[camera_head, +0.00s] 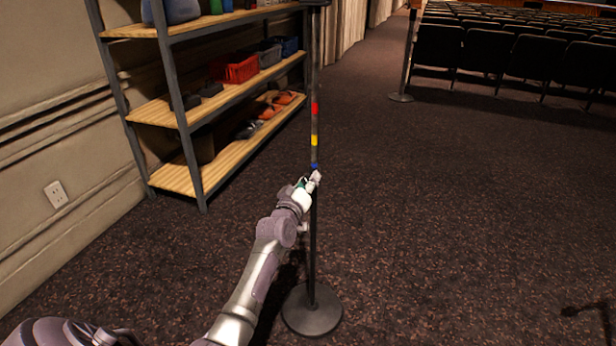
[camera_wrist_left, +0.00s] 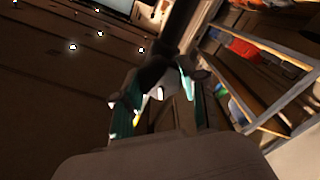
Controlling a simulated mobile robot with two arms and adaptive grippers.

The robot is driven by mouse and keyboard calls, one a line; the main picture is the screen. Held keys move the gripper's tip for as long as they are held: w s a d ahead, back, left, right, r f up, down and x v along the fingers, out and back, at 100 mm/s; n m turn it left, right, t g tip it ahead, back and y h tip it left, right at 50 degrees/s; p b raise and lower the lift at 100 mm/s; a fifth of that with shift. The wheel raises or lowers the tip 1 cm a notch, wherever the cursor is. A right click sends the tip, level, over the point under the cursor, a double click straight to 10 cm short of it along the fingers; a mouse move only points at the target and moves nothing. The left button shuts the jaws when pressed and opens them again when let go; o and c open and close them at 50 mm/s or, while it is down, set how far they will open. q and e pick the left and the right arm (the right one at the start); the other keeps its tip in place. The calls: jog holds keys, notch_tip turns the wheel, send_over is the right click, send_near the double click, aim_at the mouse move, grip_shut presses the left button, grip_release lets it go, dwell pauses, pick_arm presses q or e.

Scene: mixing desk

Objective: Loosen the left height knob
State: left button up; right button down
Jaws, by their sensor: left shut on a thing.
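A thin dark stand pole (camera_head: 312,235) rises from a round black base (camera_head: 312,310) on the carpet, with red, yellow and blue bands on its upper part. My left gripper (camera_head: 314,178) is at the pole, just below the blue band. In the left wrist view its fingers (camera_wrist_left: 155,90) are shut around a dark piece at the pole's joint, the height knob (camera_wrist_left: 152,78). The fingers hide most of the knob, and its turn cannot be told. The pole stands upright. My right gripper is not in view.
A metal shelf rack with wooden boards (camera_head: 160,108) stands left of the pole, holding a red crate (camera_head: 234,68) and other items. Rows of dark seats (camera_head: 500,55) and a post base (camera_head: 401,97) are at the back right.

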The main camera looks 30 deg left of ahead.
pick_arm(q)
jog(key=n+p, duration=0.1)
jog(key=n, duration=0.3)
jog(key=shift+n, duration=0.4)
jog(key=n, duration=0.2)
jog(key=shift+n+p, duration=0.3)
jog(key=shift+p, duration=0.05)
jog(key=n, duration=0.3)
jog(key=shift+f, duration=0.1)
jog(key=shift+n, duration=0.9)
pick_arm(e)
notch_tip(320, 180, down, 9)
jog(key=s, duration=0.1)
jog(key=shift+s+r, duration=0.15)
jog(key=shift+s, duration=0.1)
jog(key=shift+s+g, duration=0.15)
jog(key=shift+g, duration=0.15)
